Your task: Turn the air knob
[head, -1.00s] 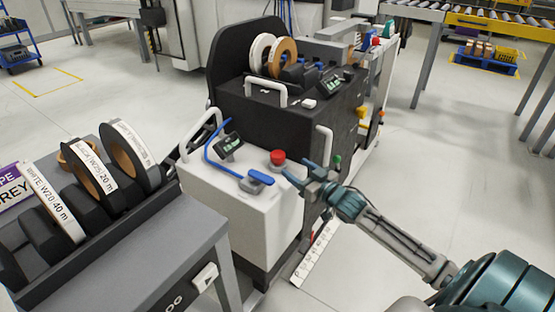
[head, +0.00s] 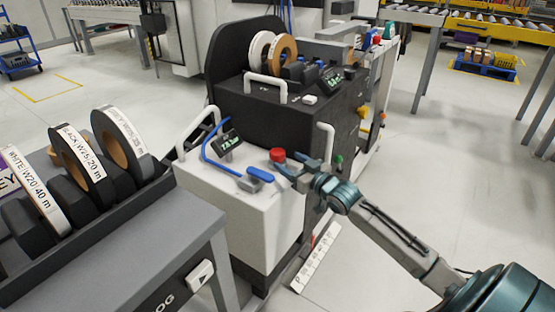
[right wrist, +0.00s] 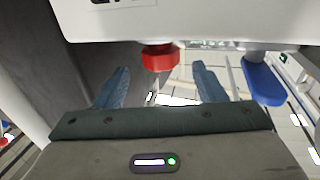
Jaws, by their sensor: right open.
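A round red knob (head: 277,155) stands on the white housing (head: 240,200) of the machine. A blue lever-like handle (head: 260,175) lies just left of it, on the same top. No readable label tells which of the two is the air knob. My right gripper (head: 302,169) is open beside the red knob, on its right. In the right wrist view, the red knob (right wrist: 160,57) appears between and just beyond the two open fingertips (right wrist: 160,75). The blue handle (right wrist: 263,82) is outside the fingers, to the right. The jaws hold nothing. My left gripper is not in view.
A small display (head: 228,142) and a blue hose (head: 208,150) are left of the knob. A white grab handle (head: 327,140) rises close to my right gripper. A grey table (head: 170,250) with tape reels fills the lower left. Open floor lies to the right.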

